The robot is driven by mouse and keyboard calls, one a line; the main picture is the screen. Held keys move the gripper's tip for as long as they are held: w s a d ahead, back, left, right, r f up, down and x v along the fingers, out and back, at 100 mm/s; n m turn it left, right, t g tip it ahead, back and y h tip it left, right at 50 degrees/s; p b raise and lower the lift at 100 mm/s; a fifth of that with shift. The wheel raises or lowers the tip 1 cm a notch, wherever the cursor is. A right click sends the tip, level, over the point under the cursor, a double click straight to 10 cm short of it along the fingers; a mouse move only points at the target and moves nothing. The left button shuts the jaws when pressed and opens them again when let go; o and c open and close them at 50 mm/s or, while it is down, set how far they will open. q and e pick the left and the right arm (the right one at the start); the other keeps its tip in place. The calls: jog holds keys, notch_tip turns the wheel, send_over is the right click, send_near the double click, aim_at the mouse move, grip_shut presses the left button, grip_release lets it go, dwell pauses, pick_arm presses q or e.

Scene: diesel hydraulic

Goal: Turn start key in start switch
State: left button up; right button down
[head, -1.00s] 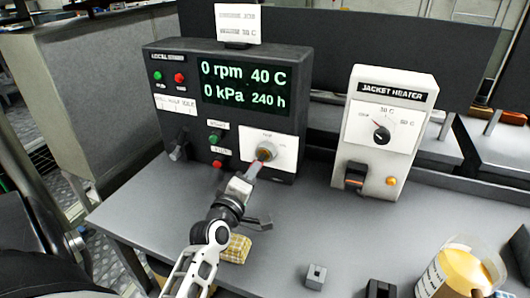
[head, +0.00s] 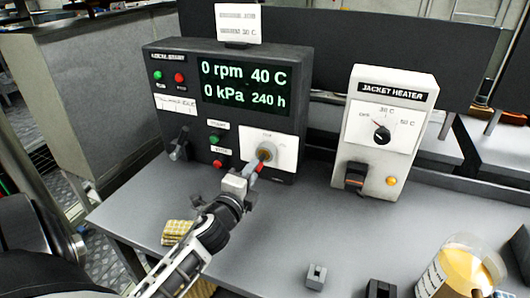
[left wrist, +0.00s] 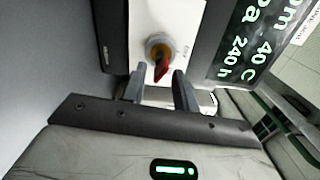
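The start switch (head: 266,151) is a brass-coloured round lock on a white plate, on the front of the dark control box (head: 165,88). In the left wrist view the switch (left wrist: 157,48) has the red start key (left wrist: 161,70) in it, slanting downward. The key's red end (head: 259,167) also shows in the head view, by my fingers. My left gripper (head: 257,168) is in front of the switch. In the left wrist view its two fingers (left wrist: 158,85) stand apart, one either side below the key, with a visible gap. My right gripper is not in view.
A jacket heater box (head: 352,118) stands to the right. A dark lever (head: 180,145) sticks out at the control box's left. A checked yellow cloth (head: 175,232), a small grey block (head: 316,276) and a jar of amber liquid (head: 458,270) are on the grey table (head: 300,225).

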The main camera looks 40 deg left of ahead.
pick_arm(q)
jog(key=shift+w, duration=0.1)
jog(key=shift+w+a, duration=0.25)
jog(key=shift+w, duration=0.45)
jog(key=shift+x, duration=0.95)
grip_shut()
jog(key=n, duration=0.6)
jog(key=shift+o, duration=1)
grip_release()
